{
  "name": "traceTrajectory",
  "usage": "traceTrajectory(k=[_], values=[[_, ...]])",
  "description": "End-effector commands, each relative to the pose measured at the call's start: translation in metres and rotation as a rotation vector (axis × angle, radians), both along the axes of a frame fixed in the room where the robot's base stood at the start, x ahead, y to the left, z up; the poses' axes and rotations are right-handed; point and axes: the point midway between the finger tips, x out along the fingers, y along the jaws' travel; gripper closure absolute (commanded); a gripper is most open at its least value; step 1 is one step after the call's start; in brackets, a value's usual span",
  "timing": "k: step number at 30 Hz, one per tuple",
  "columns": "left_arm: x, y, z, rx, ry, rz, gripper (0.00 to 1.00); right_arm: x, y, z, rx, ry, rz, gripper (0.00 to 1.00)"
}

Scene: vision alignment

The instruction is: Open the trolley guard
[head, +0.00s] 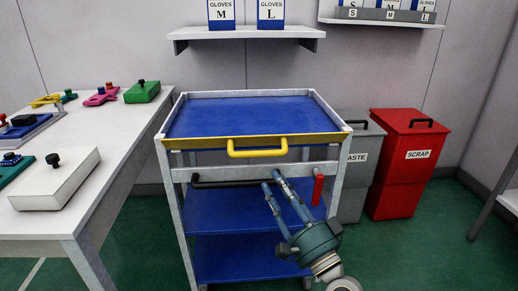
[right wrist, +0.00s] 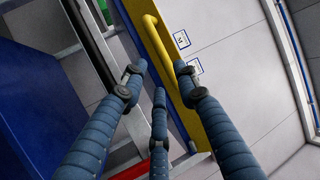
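The trolley (head: 178,215) stands in the middle of the head view, with blue shelves. Its yellow guard (head: 200,143) runs upright along the front of the top tray and carries a yellow handle (head: 257,153). The guard also shows in the right wrist view (right wrist: 184,84), with its handle (right wrist: 158,42) beyond my fingertips. A red grip (head: 318,187) hangs at the trolley's right front. My right gripper (head: 271,181) is in front of the trolley, below the handle. Its three blue fingers (right wrist: 160,76) are spread and empty, apart from the handle. My left gripper is out of view.
A dark bar (head: 225,183) crosses the trolley front below the guard. A white table (head: 110,140) with parts and fixtures stands close on the left. A grey bin (head: 352,185) and a red scrap bin (head: 400,185) stand behind right. A shelf (head: 247,34) with glove boxes hangs above.

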Motion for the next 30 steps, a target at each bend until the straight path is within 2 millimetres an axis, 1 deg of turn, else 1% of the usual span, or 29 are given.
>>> traceTrajectory(k=[5,9,12,16,21,30], values=[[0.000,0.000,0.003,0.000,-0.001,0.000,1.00,0.022,0.010,0.012,0.003,-0.005,-0.001,0.70],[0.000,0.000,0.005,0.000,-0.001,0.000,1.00,0.045,0.020,0.023,0.001,-0.006,-0.002,0.70],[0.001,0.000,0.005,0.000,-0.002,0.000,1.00,0.061,0.027,0.030,0.000,-0.006,-0.002,0.70],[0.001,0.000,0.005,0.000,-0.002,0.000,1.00,0.076,0.034,0.035,-0.001,-0.004,-0.003,0.70],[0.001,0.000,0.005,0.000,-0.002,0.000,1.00,0.086,0.039,0.040,-0.002,-0.004,-0.002,0.70],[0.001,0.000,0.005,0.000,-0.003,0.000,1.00,0.088,0.039,0.041,-0.003,-0.005,-0.002,0.70]])
